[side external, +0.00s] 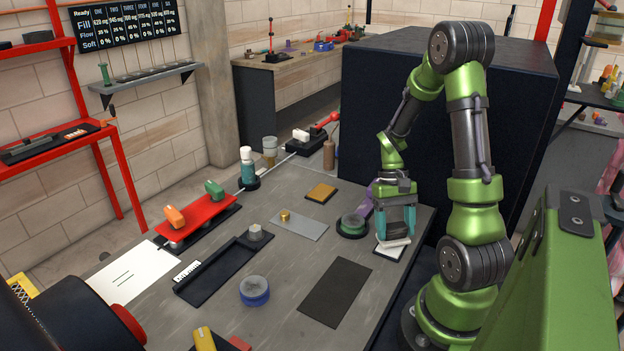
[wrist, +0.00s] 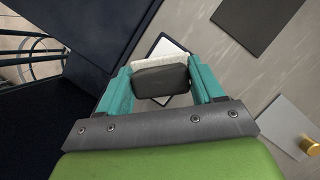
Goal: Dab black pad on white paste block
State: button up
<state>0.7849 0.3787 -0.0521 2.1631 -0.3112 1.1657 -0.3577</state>
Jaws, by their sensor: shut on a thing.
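My gripper (side external: 395,229) points down at the right side of the table, its two teal fingers shut on the black pad (wrist: 160,81). In the wrist view the pad sits between the fingers of my gripper (wrist: 162,76), dark and rounded. The white paste block (side external: 393,244) lies directly below the fingertips. In the wrist view the white block (wrist: 158,59) shows just beyond the pad, partly hidden by it. I cannot tell whether the pad touches the block.
A round green-and-dark pot (side external: 352,226) stands just left of my gripper. A dark flat mat (side external: 335,292) lies in front, and a grey plate with a brass knob (side external: 299,225) lies farther left. A large dark box (side external: 440,110) rises behind.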

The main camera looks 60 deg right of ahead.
aim_at(396, 225)
jog(key=shift+f, duration=0.6)
dwell(1.3)
jog(key=shift+r, duration=3.6)
jog(key=w+a+r+n+h, duration=0.1)
jog(key=w+a+r+n, duration=0.2)
jog(key=w+a, duration=0.3)
jog(key=w+a+r+n+g+h, duration=0.1)
jog(key=w+a+r+n, duration=0.2)
jog(key=w+a, duration=0.4)
jog(key=w+a+r+n+h, duration=0.1)
jog(key=w+a+r+n, duration=0.2)
jog(key=w+a, duration=0.3)
jog(key=shift+w+a, duration=0.15)
jog(key=shift+a, duration=0.15)
